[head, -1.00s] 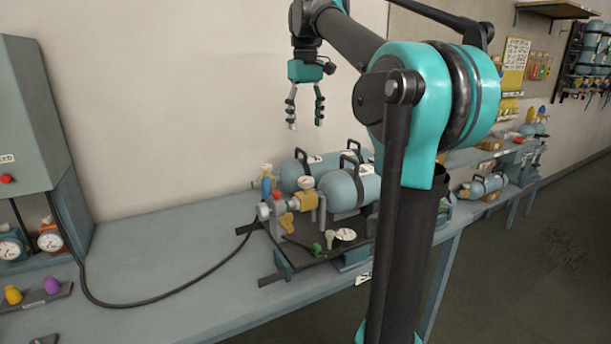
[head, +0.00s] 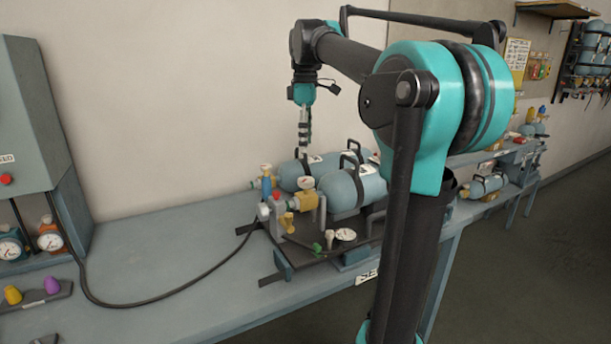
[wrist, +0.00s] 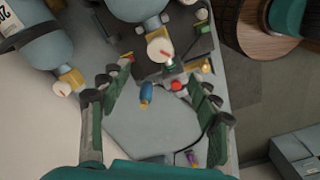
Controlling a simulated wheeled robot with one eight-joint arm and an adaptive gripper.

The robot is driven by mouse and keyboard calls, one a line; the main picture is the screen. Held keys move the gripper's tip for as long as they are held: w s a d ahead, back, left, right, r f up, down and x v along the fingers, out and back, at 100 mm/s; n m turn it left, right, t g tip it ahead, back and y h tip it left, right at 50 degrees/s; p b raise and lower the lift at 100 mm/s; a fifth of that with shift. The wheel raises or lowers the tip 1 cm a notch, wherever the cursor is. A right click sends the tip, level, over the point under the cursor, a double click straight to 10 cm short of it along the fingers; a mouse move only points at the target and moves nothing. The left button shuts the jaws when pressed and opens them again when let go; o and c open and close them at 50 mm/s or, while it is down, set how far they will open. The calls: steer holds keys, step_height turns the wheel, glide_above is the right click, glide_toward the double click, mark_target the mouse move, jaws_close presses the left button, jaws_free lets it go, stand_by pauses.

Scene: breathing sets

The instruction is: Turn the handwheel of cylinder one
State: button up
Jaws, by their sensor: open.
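Two blue-grey cylinders lie side by side on the bench rig, a near one (head: 352,189) and a far one (head: 292,175); I cannot tell which is cylinder one. A blue knob (head: 267,187) stands by the valves; a blue piece also shows between my fingers in the wrist view (wrist: 147,92). My gripper (head: 304,150) points down above the far cylinder's valve end, seen edge-on. In the wrist view my gripper (wrist: 160,70) is open and empty, its fingers spread apart.
A black hose (head: 150,302) runs over the bench to a grey cabinet (head: 35,120) at left. Yellow and purple knobs (head: 52,285) lie at the front left. The bench's left middle is clear.

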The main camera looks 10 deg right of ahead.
mark_target(306, 179)
step_height(306, 179, down, 11)
steer(key=shift+r, duration=0.1)
stand_by(0.3)
steer(key=c, duration=1.2)
steer(key=shift+o, duration=0.2)
steer(key=m, duration=0.4)
steer(key=shift+m, duration=2)
